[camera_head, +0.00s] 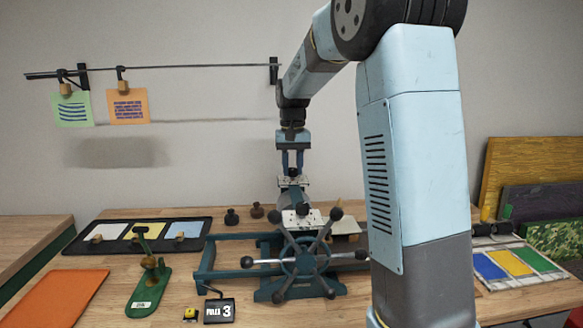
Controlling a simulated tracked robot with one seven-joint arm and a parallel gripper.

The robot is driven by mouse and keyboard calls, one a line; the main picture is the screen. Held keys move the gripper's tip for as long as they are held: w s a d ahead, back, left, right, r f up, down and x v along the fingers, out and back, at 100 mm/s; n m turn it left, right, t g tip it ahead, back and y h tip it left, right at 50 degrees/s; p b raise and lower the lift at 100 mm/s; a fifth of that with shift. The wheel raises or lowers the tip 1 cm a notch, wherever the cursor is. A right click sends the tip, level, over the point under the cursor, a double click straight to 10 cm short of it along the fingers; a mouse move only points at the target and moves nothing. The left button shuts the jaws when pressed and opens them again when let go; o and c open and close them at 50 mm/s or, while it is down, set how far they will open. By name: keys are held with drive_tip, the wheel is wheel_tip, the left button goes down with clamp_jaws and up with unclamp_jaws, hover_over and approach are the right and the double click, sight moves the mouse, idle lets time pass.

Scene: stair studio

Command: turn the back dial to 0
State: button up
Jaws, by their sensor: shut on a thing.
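A teal press with a star-shaped hand wheel (303,262) stands on the wooden table. It has a front dial with a pale plate (301,219), and a back dial with a pale plate (283,183) farther off. My gripper (292,174) points straight down over the back dial. Its fingers are shut on the knob of the back dial, which is mostly hidden between them. The dial marks are too small to read, so I cannot tell its setting.
A black tray with coloured sheets (118,241) lies left. Two dark knobs (232,217) stand behind the press. A tray of coloured panels (512,264) is at right.

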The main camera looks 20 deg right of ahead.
drive_tip(key=n, duration=0.3)
drive_tip(key=shift+n, duration=0.4)
drive_tip(key=n, duration=1.1)
drive_tip(key=shift+n, duration=0.3)
drive_tip(key=n, duration=0.5)
drive_tip(key=shift+d+r, duration=0.1)
drive_tip(key=n, duration=0.6)
drive_tip(key=o, duration=1.1)
drive_tip(key=shift+c, duration=0.2)
